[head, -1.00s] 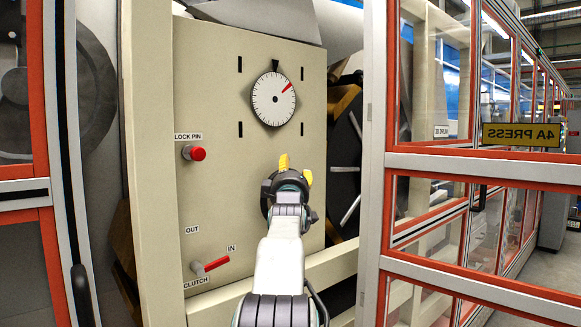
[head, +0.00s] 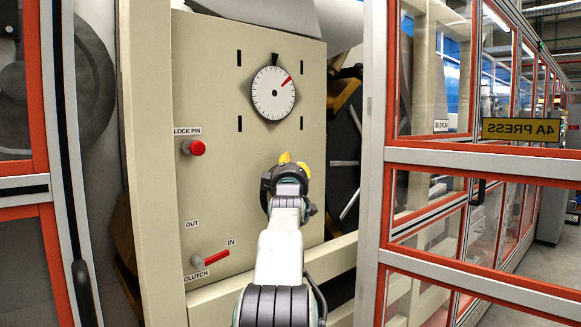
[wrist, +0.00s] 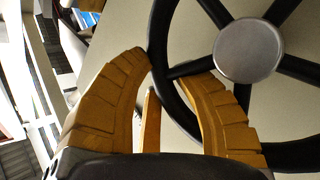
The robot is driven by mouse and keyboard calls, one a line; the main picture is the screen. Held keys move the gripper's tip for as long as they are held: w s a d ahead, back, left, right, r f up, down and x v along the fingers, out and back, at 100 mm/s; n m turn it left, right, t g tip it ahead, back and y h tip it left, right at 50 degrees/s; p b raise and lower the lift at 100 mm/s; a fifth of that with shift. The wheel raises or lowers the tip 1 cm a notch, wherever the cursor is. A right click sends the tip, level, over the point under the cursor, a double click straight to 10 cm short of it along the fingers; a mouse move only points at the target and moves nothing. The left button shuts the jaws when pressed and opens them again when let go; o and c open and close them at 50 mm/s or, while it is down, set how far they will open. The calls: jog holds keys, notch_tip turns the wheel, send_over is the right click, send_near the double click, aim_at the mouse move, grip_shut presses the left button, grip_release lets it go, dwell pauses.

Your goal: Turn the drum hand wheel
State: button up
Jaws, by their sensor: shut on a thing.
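The drum hand wheel (wrist: 246,50) shows in the wrist view, with a black rim, black spokes and a grey hub. My gripper (wrist: 168,70) has its two yellow ridged fingers on either side of the wheel's left rim and is shut on it. In the head view my gripper (head: 287,162) is at the lower right of the beige panel (head: 222,90), and the wheel is hidden behind it and my arm. A white dial (head: 273,93) sits above, its red pointer toward the upper right and a black mark at its top.
A red lock pin knob (head: 196,148) is left of my gripper. The red clutch lever (head: 212,259) is lower left, its tip toward IN. Orange-framed guard panels (head: 470,155) stand close on the right, and another guard frame (head: 48,190) on the left.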

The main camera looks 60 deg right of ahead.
grip_shut()
jog(key=shift+w+a+r+n+t+h+b, duration=0.15)
jog(key=shift+a+n+t+h+b, duration=0.25)
jog(key=shift+b, duration=1.3)
